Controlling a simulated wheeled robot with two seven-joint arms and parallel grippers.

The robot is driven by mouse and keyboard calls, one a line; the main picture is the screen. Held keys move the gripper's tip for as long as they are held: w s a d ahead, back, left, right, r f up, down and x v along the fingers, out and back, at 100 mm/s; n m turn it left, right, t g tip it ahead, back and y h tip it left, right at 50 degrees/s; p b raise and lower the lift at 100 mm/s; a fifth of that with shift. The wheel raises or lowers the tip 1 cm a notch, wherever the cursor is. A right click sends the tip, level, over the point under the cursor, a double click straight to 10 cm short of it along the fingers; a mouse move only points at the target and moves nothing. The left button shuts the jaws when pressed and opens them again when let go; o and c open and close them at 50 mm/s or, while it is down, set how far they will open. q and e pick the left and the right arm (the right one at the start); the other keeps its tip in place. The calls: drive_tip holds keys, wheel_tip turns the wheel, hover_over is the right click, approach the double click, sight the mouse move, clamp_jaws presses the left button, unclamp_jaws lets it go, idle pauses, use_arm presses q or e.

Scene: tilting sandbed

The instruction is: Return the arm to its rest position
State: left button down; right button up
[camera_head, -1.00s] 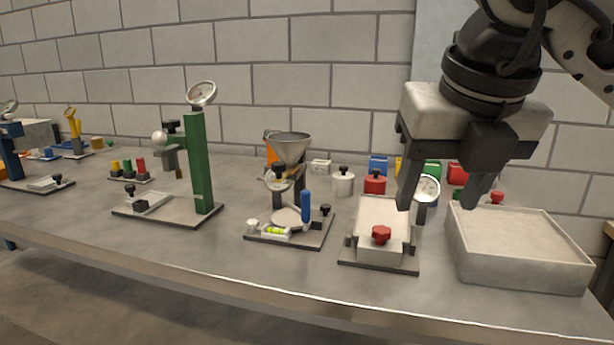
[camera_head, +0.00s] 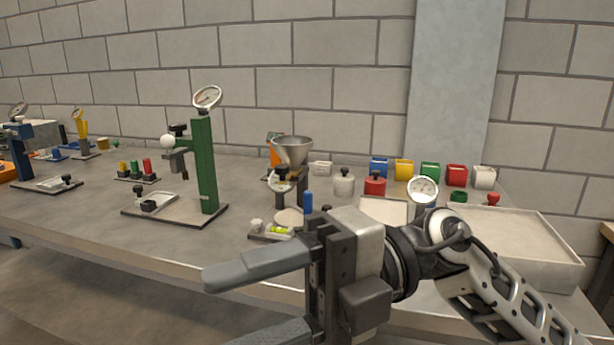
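My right gripper (camera_head: 240,306) is in the lower middle of the head view, in front of the table's front edge, its fingers pointing left. The fingers are spread apart with nothing between them; the lower finger is partly cut off by the picture's bottom edge. My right arm (camera_head: 490,295) comes in from the lower right. It hides much of the sandbed fixture (camera_head: 384,210) and part of the funnel stand (camera_head: 272,235). My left gripper is not in view.
A grey sand tray (camera_head: 545,262) stands at the right of the table (camera_head: 110,232). A green press stand (camera_head: 204,165) is left of centre. Coloured boxes (camera_head: 404,169) line the back.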

drive_tip(key=w+d+m+t+y, duration=0.4)
drive_tip(key=w+m+t+y, duration=0.45)
drive_tip(key=m+t, duration=0.6)
drive_tip(key=w+d+f+m+t+h+p, duration=0.15)
drive_tip(key=d+f+m+t+h, duration=0.25)
drive_tip(key=f+m+t+h, duration=0.45)
drive_tip(key=w+d+f+m+t+h, duration=0.35)
drive_tip(key=f+m+h, duration=0.3)
drive_tip(key=m, duration=0.45)
drive_tip(key=s+d+f+m+g+h, duration=0.2)
drive_tip(key=s+f, duration=0.4)
drive_tip(key=f, duration=0.5)
drive_tip(key=s+d+f+m+g+h, duration=0.3)
drive_tip(key=s+f, duration=0.4)
drive_tip(key=f, duration=0.4)
drive_tip(key=d+g+h, duration=0.1)
drive_tip(key=g, duration=0.1)
drive_tip(key=shift+s+d+g+p, duration=0.15)
drive_tip(key=shift+d+g+p, duration=0.05)
drive_tip(key=shift+g+p, duration=0.15)
drive_tip(key=shift+f, duration=0.1)
